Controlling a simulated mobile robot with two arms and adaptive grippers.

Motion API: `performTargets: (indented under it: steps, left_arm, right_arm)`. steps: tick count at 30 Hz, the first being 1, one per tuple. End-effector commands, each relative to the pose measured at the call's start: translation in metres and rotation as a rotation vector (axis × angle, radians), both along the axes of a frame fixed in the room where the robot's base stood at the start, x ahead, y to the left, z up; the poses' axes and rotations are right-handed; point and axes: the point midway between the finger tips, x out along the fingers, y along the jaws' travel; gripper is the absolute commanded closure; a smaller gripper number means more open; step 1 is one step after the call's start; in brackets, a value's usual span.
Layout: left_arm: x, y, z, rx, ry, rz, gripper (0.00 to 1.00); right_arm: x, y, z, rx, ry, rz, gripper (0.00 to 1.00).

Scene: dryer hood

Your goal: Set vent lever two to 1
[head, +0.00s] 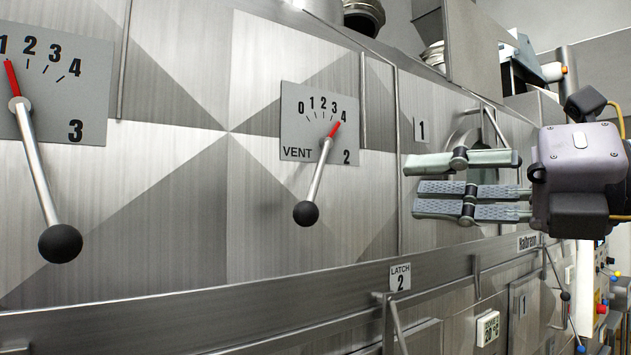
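Vent lever two (316,180) is a silver rod with a red pointer tip and a black ball knob (306,213). It is on the plate (291,126) marked VENT and 2, with a scale from 0 to 4. Its red tip points at 4, and the knob hangs low and to the left. My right gripper (413,179) is to the right of the lever, clear of it, with fingers pointing left. A gap shows between its upper finger and its lower fingers, and nothing is between them. My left gripper is not in view.
Vent lever three (38,165) is at the left on its own plate, its red tip near 1. A vertical handle bar (363,100) is on the panel right of plate two. A ledge (200,315) and a latch 2 label (400,278) are below. The panel between lever and gripper looks mostly clear.

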Motion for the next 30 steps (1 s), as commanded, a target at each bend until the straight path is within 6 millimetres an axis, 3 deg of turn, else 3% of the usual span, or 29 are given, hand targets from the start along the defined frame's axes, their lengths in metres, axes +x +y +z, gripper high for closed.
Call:
performTargets:
  steps: [3,8,30]
  left_arm:
    - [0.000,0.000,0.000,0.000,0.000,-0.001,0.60]
    - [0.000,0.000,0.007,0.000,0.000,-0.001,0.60]
    - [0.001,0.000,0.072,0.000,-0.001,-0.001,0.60]
  right_arm:
    - [0.001,-0.012,0.007,-0.020,0.001,-0.067,0.71]
    - [0.010,-0.004,0.009,-0.024,0.006,-0.078,0.71]
    - [0.103,0.107,0.010,-0.023,0.006,-0.073,0.71]
